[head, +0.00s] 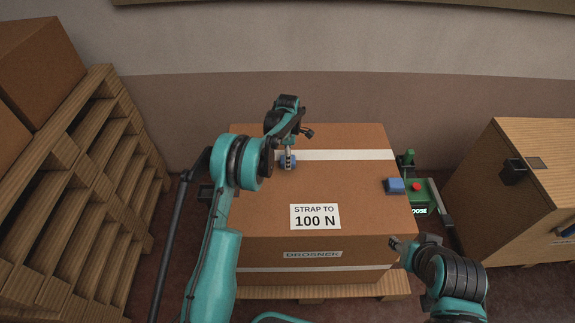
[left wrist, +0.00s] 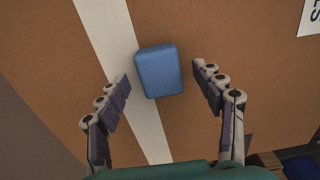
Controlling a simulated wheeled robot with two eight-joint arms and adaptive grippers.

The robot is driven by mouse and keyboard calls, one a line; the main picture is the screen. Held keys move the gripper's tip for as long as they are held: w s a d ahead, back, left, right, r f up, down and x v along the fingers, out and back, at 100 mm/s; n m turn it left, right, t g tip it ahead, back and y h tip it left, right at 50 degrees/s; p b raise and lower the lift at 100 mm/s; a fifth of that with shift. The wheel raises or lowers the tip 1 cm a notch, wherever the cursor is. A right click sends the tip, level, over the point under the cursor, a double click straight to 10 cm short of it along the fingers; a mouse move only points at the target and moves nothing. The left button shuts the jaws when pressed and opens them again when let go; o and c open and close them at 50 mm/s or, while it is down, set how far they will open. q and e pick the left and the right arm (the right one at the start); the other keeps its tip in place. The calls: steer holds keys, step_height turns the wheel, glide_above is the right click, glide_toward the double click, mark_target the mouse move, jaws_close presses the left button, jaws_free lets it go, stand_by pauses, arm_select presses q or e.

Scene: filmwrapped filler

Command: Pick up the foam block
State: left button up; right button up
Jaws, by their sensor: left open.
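A blue block (left wrist: 159,71), which looks like the foam block, lies on top of the large cardboard box (head: 345,190), at the edge of a white strip. In the left wrist view it sits between the open fingers of my left gripper (left wrist: 161,73), with gaps on both sides. In the head view my left gripper (head: 289,161) hides most of this block.
The box bears a white label (head: 315,217) reading "STRAP TO 100 N" and stands on a wooden pallet (head: 310,292). Stacked pallets (head: 75,180) rise at the left. A green device with a red button (head: 416,187) and a wooden crate (head: 505,185) are at the right.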

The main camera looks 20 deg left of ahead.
arm_select(q)
steer(key=shift+f, duration=0.95)
steer(key=shift+r, duration=0.1)
steer(key=shift+c, duration=0.3)
steer(key=c, duration=1)
steer(key=shift+r, duration=0.15)
